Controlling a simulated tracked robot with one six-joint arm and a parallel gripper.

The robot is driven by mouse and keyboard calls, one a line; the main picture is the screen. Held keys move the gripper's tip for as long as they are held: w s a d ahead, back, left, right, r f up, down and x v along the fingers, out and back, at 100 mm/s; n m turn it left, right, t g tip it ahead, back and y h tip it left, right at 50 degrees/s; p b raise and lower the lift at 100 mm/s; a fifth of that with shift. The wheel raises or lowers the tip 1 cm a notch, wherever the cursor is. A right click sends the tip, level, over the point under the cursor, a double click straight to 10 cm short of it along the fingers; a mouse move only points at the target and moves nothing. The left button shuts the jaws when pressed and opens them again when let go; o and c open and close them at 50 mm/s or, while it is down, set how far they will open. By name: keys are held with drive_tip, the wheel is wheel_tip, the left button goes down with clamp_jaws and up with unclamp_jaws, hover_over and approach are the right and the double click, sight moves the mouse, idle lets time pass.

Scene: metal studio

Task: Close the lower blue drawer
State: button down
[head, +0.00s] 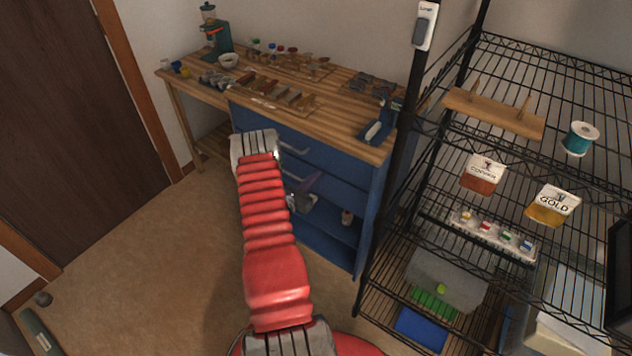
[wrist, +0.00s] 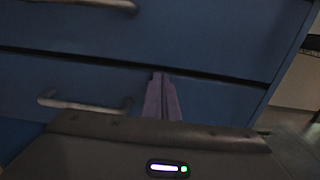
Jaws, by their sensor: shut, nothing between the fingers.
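The blue cabinet under the wooden bench has an upper drawer (head: 335,153) and a lower blue drawer (head: 341,193). In the wrist view the lower drawer's front (wrist: 215,98) spans the middle, with its metal handle (wrist: 85,104) at left. A dark seam separates it from the upper drawer. Its front looks nearly flush; I cannot tell whether a small gap remains. My gripper (head: 312,180) is at the lower drawer's front, right of the handle. Its purple-grey fingers (wrist: 162,97) are together and empty, pointing at the front. Contact is unclear. My wrist housing hides the drawer's bottom.
The wooden benchtop (head: 330,125) above carries tools and small parts. A black wire rack (head: 400,130) stands close on the right of the cabinet. An open blue shelf (head: 325,225) lies below the drawers. Bare floor (head: 150,260) is free at left.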

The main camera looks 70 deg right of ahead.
drive_tip(key=shift+d+r, duration=0.2)
drive_tip(key=shift+d, duration=0.2)
drive_tip(key=v, duration=1.5)
drive_tip(key=shift+f, duration=0.25)
drive_tip(key=shift+s+d+f, duration=0.1)
